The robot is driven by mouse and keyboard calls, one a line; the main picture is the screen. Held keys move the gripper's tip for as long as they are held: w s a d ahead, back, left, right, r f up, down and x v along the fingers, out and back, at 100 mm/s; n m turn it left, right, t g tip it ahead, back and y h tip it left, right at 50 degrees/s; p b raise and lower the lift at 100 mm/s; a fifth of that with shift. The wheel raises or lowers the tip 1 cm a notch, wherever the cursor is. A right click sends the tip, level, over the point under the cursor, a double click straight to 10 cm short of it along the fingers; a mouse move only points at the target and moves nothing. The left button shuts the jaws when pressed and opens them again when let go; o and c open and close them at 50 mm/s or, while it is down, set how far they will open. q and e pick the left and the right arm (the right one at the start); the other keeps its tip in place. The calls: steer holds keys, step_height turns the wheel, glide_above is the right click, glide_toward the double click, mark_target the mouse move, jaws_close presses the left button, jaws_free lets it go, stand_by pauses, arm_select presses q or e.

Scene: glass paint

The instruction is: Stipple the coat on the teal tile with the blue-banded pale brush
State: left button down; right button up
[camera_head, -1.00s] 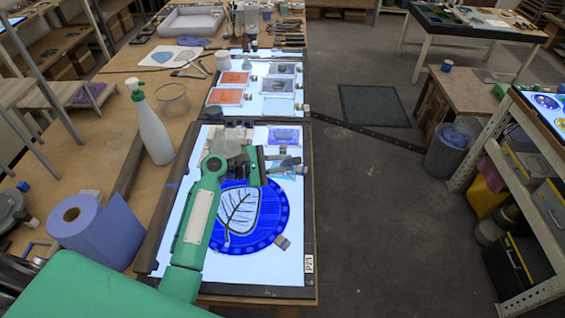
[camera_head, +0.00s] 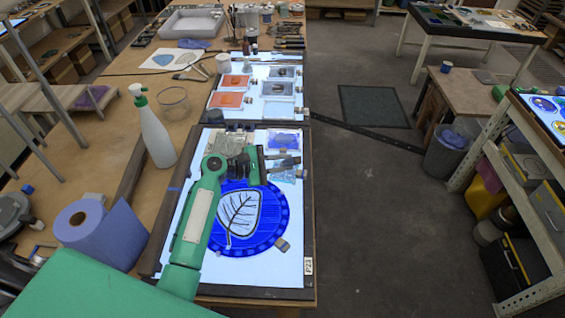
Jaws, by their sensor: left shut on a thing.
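My left gripper (camera_head: 284,160) reaches over the light table from the left, its fingers pointing right. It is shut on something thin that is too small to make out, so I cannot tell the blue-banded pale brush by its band. The teal tile (camera_head: 286,176) lies on the light table just under and below the fingertips, partly covered by them. I cannot tell whether a brush tip touches it or how its coat looks. My right gripper is not in view.
The blue round panel with a pale leaf (camera_head: 267,237) lies below the gripper. A blue-and-white tile (camera_head: 284,138) lies above it. A spray bottle (camera_head: 153,130) and blue paper roll (camera_head: 100,228) stand at left. A second light panel (camera_head: 278,106) with orange and grey trays lies beyond.

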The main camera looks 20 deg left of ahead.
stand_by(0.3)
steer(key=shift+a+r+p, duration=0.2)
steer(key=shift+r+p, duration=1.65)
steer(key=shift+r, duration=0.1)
